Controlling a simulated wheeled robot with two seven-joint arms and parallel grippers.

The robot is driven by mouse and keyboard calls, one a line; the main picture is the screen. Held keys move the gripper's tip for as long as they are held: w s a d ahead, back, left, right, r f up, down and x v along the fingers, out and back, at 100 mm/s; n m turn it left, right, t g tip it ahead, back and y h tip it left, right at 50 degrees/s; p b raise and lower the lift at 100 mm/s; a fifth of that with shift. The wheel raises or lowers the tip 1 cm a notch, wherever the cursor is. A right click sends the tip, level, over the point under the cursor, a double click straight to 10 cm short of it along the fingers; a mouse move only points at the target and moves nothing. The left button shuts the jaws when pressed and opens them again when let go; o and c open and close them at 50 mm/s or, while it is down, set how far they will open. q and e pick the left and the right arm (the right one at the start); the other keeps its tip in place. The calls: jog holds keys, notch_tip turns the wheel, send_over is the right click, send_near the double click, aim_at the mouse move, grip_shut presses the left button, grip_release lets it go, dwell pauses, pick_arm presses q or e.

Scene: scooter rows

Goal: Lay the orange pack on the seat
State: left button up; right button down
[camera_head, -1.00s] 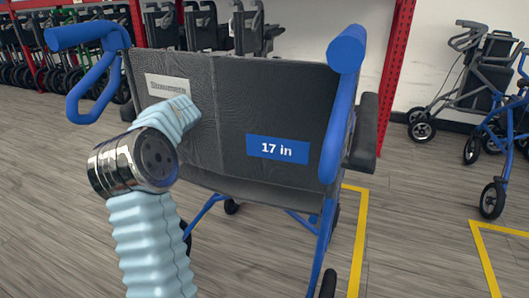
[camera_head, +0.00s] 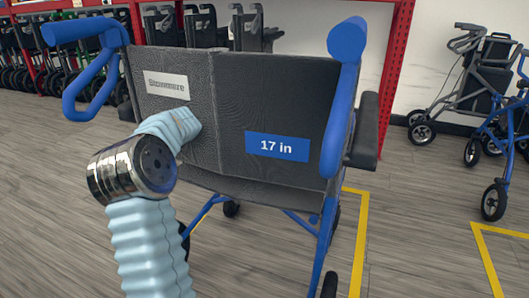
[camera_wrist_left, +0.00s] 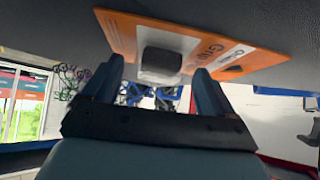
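A blue-framed wheelchair with a dark backrest (camera_head: 262,90) stands right in front of me, seen from behind; its seat is hidden from the head view. My left arm reaches toward the backrest, and its gripper is out of sight there. In the left wrist view the orange pack (camera_wrist_left: 122,36) lies flat against a dark surface across the top; I cannot tell for sure that this is the seat. A grey block (camera_wrist_left: 162,60) stands out from the pack. My left gripper (camera_wrist_left: 157,88) has its fingers apart on either side of the block, with gaps visible. My right gripper is not in view.
The wheelchair's blue push handles (camera_head: 347,40) rise on both sides near my arm. Several wheelchairs line a red rack (camera_head: 399,70) behind. A grey rollator (camera_head: 470,75) and a blue one (camera_head: 497,145) stand at the right. Yellow tape (camera_head: 361,240) marks the open floor.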

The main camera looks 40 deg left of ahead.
pick_arm(q)
jog(key=shift+r+p, duration=0.5)
jog(key=shift+p, duration=0.05)
jog(key=p+v, duration=0.1)
jog(key=v, duration=0.6)
jog(key=shift+r, duration=0.15)
jog(key=shift+s+a, duration=0.15)
